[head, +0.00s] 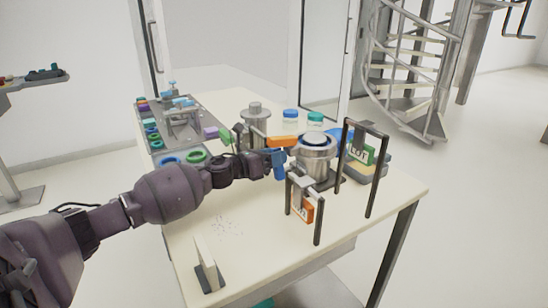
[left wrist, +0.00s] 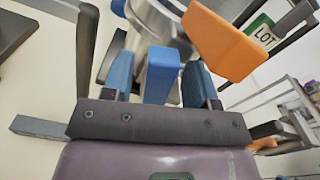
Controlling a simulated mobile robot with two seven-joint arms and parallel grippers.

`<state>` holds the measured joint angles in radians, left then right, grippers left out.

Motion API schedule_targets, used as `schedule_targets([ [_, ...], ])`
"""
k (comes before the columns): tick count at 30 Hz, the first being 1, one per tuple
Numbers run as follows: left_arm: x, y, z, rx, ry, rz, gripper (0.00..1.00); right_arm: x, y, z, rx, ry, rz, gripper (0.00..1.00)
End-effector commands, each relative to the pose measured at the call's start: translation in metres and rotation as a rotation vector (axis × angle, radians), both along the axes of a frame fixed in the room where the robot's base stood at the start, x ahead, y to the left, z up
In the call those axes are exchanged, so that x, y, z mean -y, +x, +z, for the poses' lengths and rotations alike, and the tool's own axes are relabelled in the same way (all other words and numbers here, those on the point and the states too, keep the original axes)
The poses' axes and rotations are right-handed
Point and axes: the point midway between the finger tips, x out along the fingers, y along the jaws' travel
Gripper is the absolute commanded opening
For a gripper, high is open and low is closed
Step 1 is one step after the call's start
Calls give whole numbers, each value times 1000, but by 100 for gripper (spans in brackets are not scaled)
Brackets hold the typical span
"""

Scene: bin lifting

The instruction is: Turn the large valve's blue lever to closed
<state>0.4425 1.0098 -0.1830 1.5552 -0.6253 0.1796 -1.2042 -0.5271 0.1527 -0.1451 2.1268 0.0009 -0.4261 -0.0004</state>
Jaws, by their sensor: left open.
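The large valve (head: 316,158) is a metal cylinder on a stand near the table's right end; part of its metal body also shows at the top of the left wrist view. Its blue lever (left wrist: 162,75) sticks out toward my left gripper. My left gripper (left wrist: 159,80) is open, with one blue-padded finger on each side of the lever and visible gaps between them. In the head view my left gripper (head: 263,162) is at the valve's left side. An orange lever (head: 282,142) sits just above and shows to the right in the wrist view (left wrist: 228,40). My right gripper is not in view.
Dark upright frames (head: 376,176) stand close to the valve's right and front. A green LOT sign (head: 360,154) hangs behind. A small metal vessel (head: 255,118) and lidded jars (head: 290,119) stand behind. A tray with coloured rings (head: 141,132) is at left. The front tabletop is mostly clear.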

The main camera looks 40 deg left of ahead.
Motion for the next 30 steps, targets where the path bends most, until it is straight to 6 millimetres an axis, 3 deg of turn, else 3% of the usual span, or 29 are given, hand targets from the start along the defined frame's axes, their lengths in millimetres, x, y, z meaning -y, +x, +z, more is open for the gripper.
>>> schedule_targets([
  [6,0,0,0,0,0,0,50,3,-5,-3,-12,-6,2,0],
  [16,0,0,0,0,-1,0,0,3,-9,-5,-20,-5,-1,0],
  [30,-4,1,-1,-26,-65,0,0,0,-1,0,-3,2,-3,0],
])
